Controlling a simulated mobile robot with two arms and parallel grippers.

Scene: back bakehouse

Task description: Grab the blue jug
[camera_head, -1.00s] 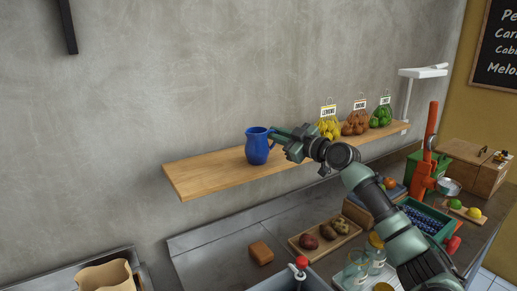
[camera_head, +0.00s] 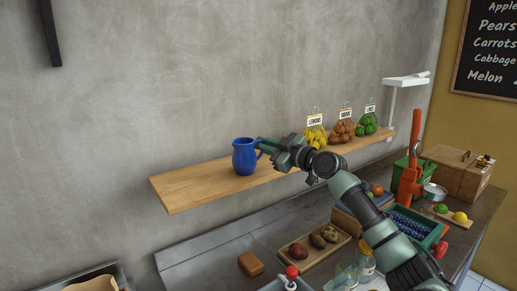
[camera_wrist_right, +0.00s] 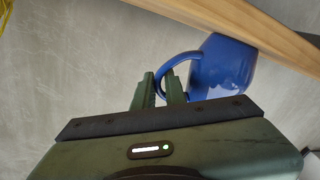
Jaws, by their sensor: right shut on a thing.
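The blue jug (camera_head: 244,157) stands upright on the wooden shelf (camera_head: 180,192), towards its left end, with its handle to the right. My right gripper (camera_head: 263,147) comes in from the right and is shut on the jug's handle. In the right wrist view, the jug (camera_wrist_right: 224,66) shows tilted by the camera's angle, and the fingers of my right gripper (camera_wrist_right: 162,90) are at the loop of its handle. The fingers hide part of the handle. My left gripper is not in view.
Hanging bags of lemons (camera_head: 315,138), oranges (camera_head: 341,131) and limes (camera_head: 367,124) are further right along the shelf. The grey wall is close behind the jug. Below are a counter with a wooden tray (camera_head: 301,259) of produce and glass jars (camera_head: 366,264). The shelf left of the jug is clear.

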